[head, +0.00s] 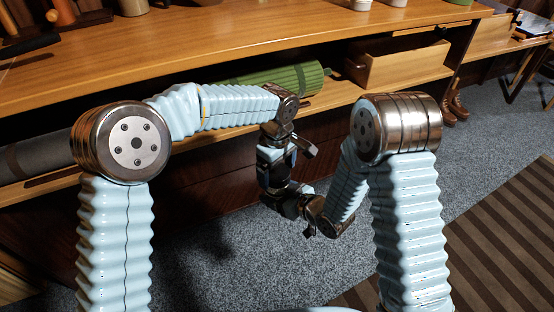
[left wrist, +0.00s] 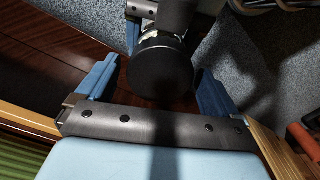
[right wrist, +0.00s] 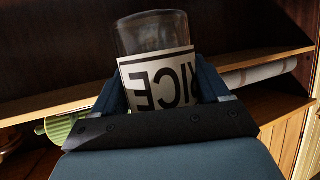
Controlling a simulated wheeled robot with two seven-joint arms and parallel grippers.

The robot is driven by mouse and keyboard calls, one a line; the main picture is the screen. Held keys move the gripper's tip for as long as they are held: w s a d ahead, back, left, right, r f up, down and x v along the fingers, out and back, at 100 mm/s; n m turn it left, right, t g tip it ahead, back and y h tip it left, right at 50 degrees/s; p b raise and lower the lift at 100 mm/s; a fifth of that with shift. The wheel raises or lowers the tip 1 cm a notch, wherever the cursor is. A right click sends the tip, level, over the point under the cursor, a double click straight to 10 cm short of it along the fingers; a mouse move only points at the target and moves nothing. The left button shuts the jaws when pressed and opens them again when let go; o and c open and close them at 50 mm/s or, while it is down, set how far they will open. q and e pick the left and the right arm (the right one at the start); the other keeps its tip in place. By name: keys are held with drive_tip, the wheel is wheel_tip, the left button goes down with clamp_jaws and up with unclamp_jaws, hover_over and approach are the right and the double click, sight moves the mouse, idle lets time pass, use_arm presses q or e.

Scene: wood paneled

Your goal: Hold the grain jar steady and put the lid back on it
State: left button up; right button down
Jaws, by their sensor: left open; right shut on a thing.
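My right gripper (right wrist: 162,85) is shut on the glass grain jar (right wrist: 152,35), whose pale label reads RICE in black. The label is upside down in the right wrist view, and the jar's end nearest the gripper body is hidden. In the left wrist view a black round lid (left wrist: 160,72) lies between the spread blue fingers of my left gripper (left wrist: 156,82), with gaps at both sides. It appears to be over the jar's top; whether it is fully seated I cannot tell. In the head view the left gripper (head: 274,180) points down, close to the right one; jar and lid are hard to make out.
A wooden counter (head: 240,50) runs along the back. Its lower shelf holds a rolled green mat (head: 275,78), a grey roll (head: 42,155) and a wooden box (head: 398,66). Grey carpet (head: 225,262) is open below the arms, with a striped rug (head: 500,235) at right.

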use_arm(q)
drive_tip(key=shift+f, duration=0.25)
drive_tip(key=c, duration=1.1)
drive_tip(key=m, duration=0.5)
drive_tip(key=shift+m, duration=0.3)
drive_tip(key=m, duration=0.4)
drive_tip(key=o, duration=1.2)
